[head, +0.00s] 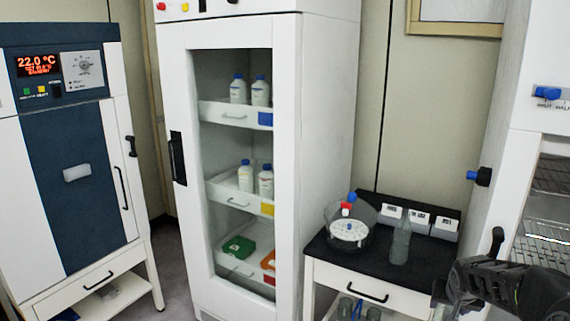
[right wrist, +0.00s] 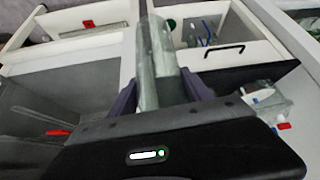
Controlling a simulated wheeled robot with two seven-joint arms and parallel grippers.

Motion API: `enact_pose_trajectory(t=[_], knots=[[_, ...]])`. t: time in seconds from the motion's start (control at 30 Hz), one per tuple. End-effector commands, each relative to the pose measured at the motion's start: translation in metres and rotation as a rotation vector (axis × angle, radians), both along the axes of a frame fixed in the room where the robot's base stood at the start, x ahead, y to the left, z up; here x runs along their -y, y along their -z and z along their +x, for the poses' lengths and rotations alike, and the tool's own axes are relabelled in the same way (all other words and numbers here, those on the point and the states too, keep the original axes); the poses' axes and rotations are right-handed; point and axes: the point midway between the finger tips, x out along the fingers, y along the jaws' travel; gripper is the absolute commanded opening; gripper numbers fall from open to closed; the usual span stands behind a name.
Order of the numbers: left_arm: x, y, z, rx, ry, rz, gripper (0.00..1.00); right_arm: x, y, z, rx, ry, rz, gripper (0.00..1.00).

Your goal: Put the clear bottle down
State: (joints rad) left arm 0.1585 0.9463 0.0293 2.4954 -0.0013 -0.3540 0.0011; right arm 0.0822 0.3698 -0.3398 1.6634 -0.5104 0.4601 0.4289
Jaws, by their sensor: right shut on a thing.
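My right gripper (head: 442,290) comes in at the lower right of the head view, in front of the small cabinet's right side. In the right wrist view its fingers (right wrist: 160,98) are closed on a clear bottle (right wrist: 150,58), which points away from the palm. In the head view a clear greyish bottle (head: 401,243) shows upright over the black worktop (head: 377,262), left of the gripper. I cannot tell whether it is the bottle in my fingers. The bottle's lower end is unclear in the wrist view. My left gripper is out of view.
A round clear vessel with coloured knobs (head: 348,231) and several labelled boxes (head: 418,222) take up the worktop's back and left. A tall glass-door cabinet (head: 290,170) stands left of it. A white unit with wire shelves (head: 545,225) stands at right. The worktop's front left is clear.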

Motion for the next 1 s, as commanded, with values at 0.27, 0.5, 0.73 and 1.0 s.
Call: enact_pose_trajectory(t=[0.27,0.5,0.73,1.0], knots=[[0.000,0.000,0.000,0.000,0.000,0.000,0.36,-0.126,0.006,-0.019,0.006,-0.180,0.002,0.07],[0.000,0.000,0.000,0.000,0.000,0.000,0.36,-0.235,-0.013,-0.039,0.006,-0.425,0.002,0.07],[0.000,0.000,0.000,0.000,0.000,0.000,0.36,-0.269,-0.033,-0.037,0.004,-0.495,0.000,0.07],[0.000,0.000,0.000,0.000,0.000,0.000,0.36,-0.270,-0.033,-0.037,0.003,-0.497,0.002,0.07]])
